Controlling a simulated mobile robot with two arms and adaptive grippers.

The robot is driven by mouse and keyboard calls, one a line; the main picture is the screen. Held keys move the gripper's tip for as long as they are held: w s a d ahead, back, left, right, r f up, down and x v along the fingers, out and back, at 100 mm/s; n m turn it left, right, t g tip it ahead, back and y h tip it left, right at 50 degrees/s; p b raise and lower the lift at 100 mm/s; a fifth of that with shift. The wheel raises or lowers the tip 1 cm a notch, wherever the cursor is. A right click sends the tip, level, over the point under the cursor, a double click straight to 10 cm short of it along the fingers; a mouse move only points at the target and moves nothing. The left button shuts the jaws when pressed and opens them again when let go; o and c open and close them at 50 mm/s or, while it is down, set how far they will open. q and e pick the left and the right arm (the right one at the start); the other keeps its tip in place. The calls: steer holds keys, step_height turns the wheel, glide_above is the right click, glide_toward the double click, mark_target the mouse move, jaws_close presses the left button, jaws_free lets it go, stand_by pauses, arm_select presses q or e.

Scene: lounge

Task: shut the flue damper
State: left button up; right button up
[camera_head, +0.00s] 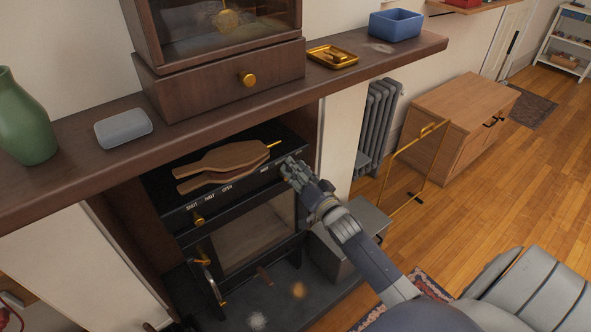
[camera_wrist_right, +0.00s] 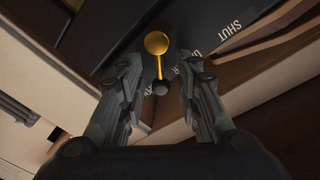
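A dark stove (camera_head: 247,232) stands in the fireplace. The labels SHUT, HALF and OPEN run along the left of its front top edge, with a brass knob (camera_head: 199,219) below SHUT. My right gripper (camera_head: 289,171) is at the right end of this edge. In the right wrist view its fingers (camera_wrist_right: 158,75) are open, with a brass ball knob on a thin stem (camera_wrist_right: 157,43) showing in the gap between them. Contact cannot be told. A SHUT label shows to the right of that knob. The gripper hides this spot in the head view. My left gripper is not in view.
Wooden bellows (camera_head: 232,159) lie on the stove top, close to my right gripper. A brass-framed stand (camera_head: 424,165) is to the right.

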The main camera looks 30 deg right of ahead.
steer(key=shift+w, duration=0.2)
jaws_close()
